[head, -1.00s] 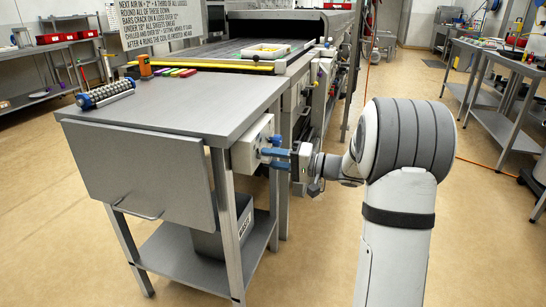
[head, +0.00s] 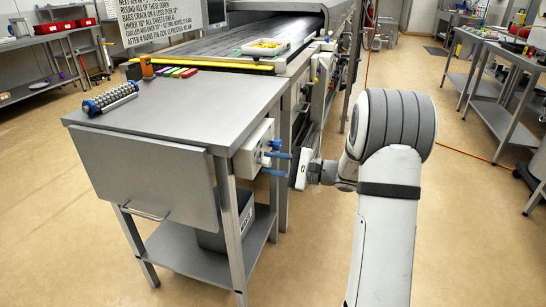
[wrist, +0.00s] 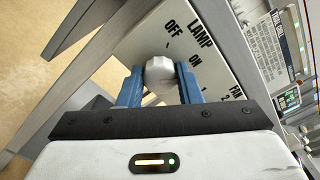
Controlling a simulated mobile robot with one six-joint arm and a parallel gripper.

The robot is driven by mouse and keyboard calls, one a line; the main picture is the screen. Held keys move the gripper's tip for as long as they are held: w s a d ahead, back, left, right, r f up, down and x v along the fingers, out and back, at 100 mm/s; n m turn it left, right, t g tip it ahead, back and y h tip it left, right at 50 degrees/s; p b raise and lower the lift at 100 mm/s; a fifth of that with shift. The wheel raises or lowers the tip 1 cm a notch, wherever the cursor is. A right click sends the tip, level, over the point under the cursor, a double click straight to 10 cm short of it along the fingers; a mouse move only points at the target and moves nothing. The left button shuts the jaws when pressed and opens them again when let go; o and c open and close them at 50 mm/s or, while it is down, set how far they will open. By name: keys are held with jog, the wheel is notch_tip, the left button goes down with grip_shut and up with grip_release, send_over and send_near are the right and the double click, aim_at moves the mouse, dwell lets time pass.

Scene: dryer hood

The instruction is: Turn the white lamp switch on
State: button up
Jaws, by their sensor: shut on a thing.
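The white lamp switch (wrist: 160,74) is a knob on a pale panel (wrist: 213,65), under the word LAMP with OFF and ON marks. My gripper (wrist: 160,88) has its two blue fingers on either side of the knob, shut on it. Which mark the knob points to I cannot tell, as its pointer does not show clearly. In the head view the panel (head: 247,160) is on the right side of the grey table, and my gripper (head: 272,163) reaches it from the right. The knob is hard to make out there.
A FAN label (wrist: 237,92) with numbers is beside the lamp marks. A control panel with a small green screen (wrist: 288,100) lies further right in the wrist view. The grey table (head: 185,105) carries a roller and coloured blocks.

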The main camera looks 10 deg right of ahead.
jog(key=shift+m+p, duration=0.7)
jog(key=shift+m, duration=0.3)
jog(key=o, duration=1)
jog(key=shift+c, duration=0.2)
jog(key=v, duration=0.7)
jog(key=shift+s+d+p, duration=0.2)
jog(key=shift+d+p, duration=0.1)
